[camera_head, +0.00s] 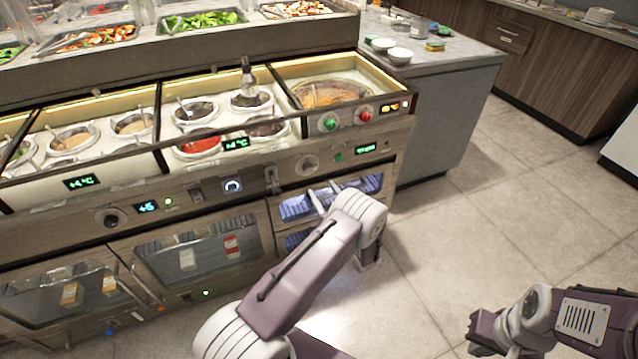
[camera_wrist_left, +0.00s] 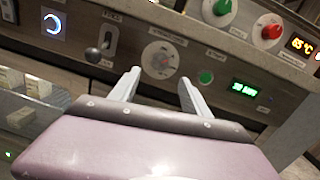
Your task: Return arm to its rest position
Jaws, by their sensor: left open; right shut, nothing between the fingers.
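My left arm reaches in from the bottom of the head view, with its left gripper (camera_head: 324,198) in front of the counter's right front panel. In the left wrist view the two grey fingers of the left gripper (camera_wrist_left: 160,82) stand apart with nothing between them. Behind them is the control panel with a round dial (camera_wrist_left: 160,60). Whether the fingers touch the panel I cannot tell. My right arm is folded at the lower right of the head view, with the right gripper (camera_head: 474,320) small at its left end, shut and empty, over the floor.
The sauce counter with several wells, one holding red sauce (camera_head: 198,144), fills the left. A red knob (camera_head: 365,116) and green knob (camera_head: 330,124) stick out above my left gripper. The tiled floor (camera_head: 500,200) at right is clear.

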